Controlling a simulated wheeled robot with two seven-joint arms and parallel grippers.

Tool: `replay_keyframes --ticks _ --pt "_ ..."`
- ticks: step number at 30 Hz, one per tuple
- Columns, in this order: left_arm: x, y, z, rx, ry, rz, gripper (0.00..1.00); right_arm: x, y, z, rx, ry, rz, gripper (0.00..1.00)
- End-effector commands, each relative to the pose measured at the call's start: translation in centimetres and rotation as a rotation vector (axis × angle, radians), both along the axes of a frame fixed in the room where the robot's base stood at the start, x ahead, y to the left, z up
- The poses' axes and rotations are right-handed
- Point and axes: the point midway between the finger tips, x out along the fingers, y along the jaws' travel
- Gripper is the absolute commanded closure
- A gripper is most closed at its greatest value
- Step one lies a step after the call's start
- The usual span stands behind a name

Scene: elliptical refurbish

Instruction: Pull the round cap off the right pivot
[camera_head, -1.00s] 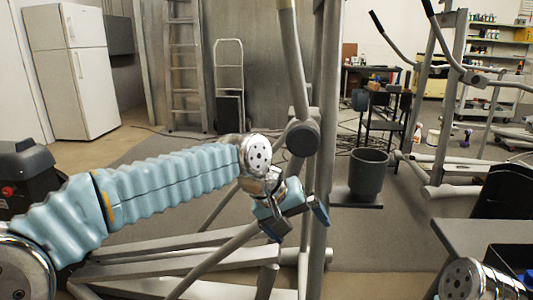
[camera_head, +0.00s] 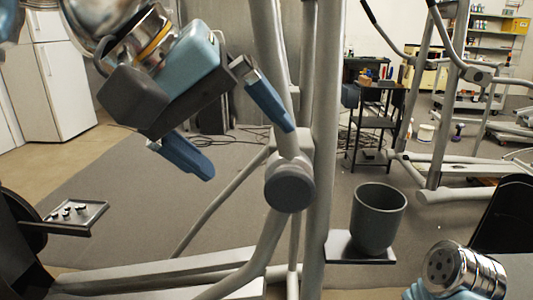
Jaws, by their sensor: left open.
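The round dark grey cap (camera_head: 290,187) sits on a pivot of the grey elliptical frame (camera_head: 323,110), just right of the middle of the head view. Its flat face is turned toward me. My left gripper (camera_head: 233,136) is above and left of the cap, its two blue fingers spread apart with nothing between them. The nearer right finger overlaps the frame's slanted lever in the picture, and the fingers are apart from the cap. My right arm shows at the bottom right, but its gripper is out of view.
A dark grey bin (camera_head: 378,218) stands on a plate right of the upright. A small tray (camera_head: 88,226) with several small parts is at the left. Grey frame tubes cross below the cap. Another exercise machine (camera_head: 440,165) stands at the back right.

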Motion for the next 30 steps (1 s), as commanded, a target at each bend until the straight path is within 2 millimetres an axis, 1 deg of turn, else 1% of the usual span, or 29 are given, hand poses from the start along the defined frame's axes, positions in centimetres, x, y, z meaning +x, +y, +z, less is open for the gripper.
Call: replay_keyframes --ticks 2,9,15,21,30 --pt "0.5 -0.7 -1.2 0.003 0.002 0.000 0.00 0.0 0.0 0.0 0.000 0.001 0.000 0.57" --pt "2.6 -3.5 -5.5 0.003 0.003 -0.001 0.00 0.0 0.0 -1.2 -0.001 0.000 -0.002 0.57" --pt "4.0 -5.3 -8.2 0.003 0.002 -0.001 0.00 0.0 -0.1 -1.7 -0.002 0.000 -0.002 0.57" --pt "4.7 -6.3 -9.5 0.001 0.000 0.000 0.00 0.0 -0.1 -1.8 -0.002 0.000 -0.004 0.57" --pt "4.9 -6.4 -9.7 0.000 0.000 0.000 0.00 0.0 -0.1 -1.8 -0.002 0.000 -0.004 0.57"
